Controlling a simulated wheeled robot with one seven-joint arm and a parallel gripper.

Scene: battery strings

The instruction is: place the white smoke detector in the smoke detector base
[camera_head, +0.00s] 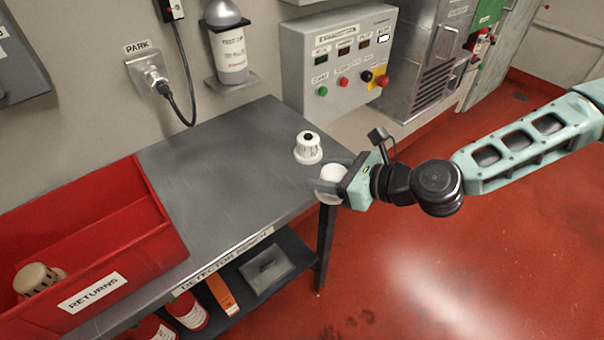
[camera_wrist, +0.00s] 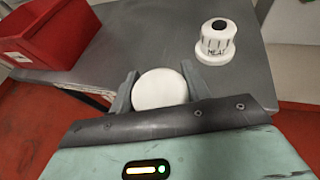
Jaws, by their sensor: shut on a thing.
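My gripper (camera_head: 330,184) is shut on a plain white round thing, which looks like the white smoke detector (camera_head: 332,182). It is held at the right front corner of the grey bench. In the wrist view the white smoke detector (camera_wrist: 160,89) shows as a smooth disc between the two fingers (camera_wrist: 158,90). Its far side is hidden. I cannot make out a smoke detector base in either view.
A white detector with a dark top, lettered HEAT (camera_wrist: 216,43), stands on the bench (camera_head: 225,160) beside my gripper. A red RETURNS bin (camera_head: 150,245) at left holds a beige detector (camera_head: 38,279). The bench middle is clear. A control box (camera_head: 340,60) is behind.

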